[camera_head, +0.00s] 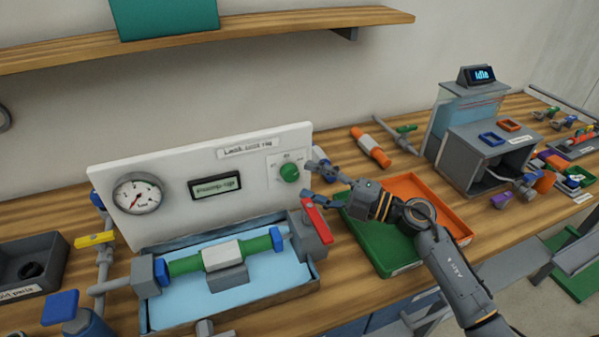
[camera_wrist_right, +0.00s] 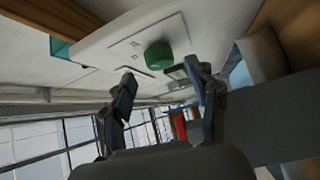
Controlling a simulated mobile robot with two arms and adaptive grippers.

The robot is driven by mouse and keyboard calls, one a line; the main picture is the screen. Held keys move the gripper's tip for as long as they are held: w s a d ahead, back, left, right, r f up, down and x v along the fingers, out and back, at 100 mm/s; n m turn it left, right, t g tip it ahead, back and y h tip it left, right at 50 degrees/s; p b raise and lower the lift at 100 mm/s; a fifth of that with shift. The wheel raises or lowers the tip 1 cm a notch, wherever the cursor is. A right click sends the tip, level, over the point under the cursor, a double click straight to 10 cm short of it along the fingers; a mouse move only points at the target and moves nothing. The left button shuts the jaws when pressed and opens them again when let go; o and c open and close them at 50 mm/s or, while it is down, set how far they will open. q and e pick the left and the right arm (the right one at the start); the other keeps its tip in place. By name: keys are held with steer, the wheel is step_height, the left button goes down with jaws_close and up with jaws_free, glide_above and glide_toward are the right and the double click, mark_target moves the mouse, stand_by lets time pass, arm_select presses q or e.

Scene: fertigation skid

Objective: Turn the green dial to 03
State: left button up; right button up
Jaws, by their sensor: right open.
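The green dial (camera_head: 289,172) sits on the right part of a white upright panel, with small markings around it too small to read. It also shows in the right wrist view as a green knob (camera_wrist_right: 158,56) on the panel. My right gripper (camera_head: 309,182) is open, its fingers pointing at the panel just right of the dial. In the right wrist view the fingertips (camera_wrist_right: 160,72) stand apart, and the dial shows beyond them, near the gap. I see no contact between fingers and dial. My left gripper is not in view.
The panel (camera_head: 250,135) also carries a gauge (camera_head: 138,195) and a display (camera_head: 216,187). Below is a tray with a green pipe (camera_head: 185,264) and a red-handled valve (camera_head: 316,222). Green and orange trays (camera_head: 445,205) lie under my right arm. A grey machine (camera_head: 483,150) stands right.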

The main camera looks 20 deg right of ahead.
mark_target(295, 176)
steer(key=shift+x, duration=1.75)
